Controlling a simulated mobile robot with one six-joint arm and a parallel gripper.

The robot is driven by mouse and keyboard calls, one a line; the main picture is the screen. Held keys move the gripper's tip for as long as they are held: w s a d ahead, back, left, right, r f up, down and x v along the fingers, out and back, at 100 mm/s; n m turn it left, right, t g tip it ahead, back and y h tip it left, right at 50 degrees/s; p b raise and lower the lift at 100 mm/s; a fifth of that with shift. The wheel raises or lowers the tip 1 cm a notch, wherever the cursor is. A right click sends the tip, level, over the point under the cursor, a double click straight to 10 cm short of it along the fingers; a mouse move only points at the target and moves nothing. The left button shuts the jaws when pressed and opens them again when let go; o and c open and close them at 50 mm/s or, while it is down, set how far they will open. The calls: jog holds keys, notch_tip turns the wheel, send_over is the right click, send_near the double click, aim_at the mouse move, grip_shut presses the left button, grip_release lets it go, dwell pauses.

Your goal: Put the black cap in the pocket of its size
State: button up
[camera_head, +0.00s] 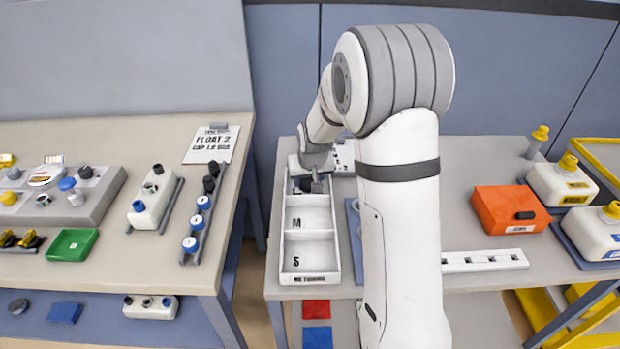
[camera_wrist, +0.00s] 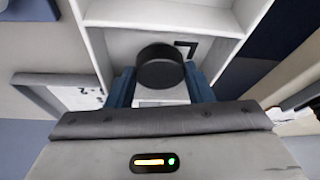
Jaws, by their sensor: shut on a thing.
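The black cap (camera_wrist: 160,66) shows in the wrist view between the blue fingers of my gripper (camera_wrist: 160,88), which is shut on it. Below and behind it is a pale pocket floor with a dark, upside-down L-like mark (camera_wrist: 187,47). In the head view my gripper (camera_head: 314,184) is at the far end pocket of a white three-pocket tray (camera_head: 337,262). The middle pocket is marked M and the near one S; both look empty. The cap is hard to make out there. I cannot tell whether it touches the pocket floor.
A white framed card (camera_head: 345,156) stands close behind the tray. An orange box (camera_head: 510,209) and a white strip with holes (camera_head: 485,261) lie right of my arm. The left bench holds a bottle rack, a green tray (camera_head: 72,245) and a sign (camera_head: 212,145).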

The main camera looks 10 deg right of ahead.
jog(key=shift+f, duration=0.2)
jog(key=o, duration=1)
jog(key=shift+r, duration=0.1)
jog(key=shift+o, duration=0.2)
jog(key=shift+s+r, duration=0.1)
jog(key=shift+r, duration=0.45)
jog(key=v, duration=1.1)
jog(key=s+r+g, duration=0.1)
jog(key=s+g, duration=0.1)
jog(key=s, duration=2.4)
jog(key=shift+s+d+r, duration=0.25)
jog(key=shift+s+r, duration=0.05)
jog(key=shift+r, duration=0.05)
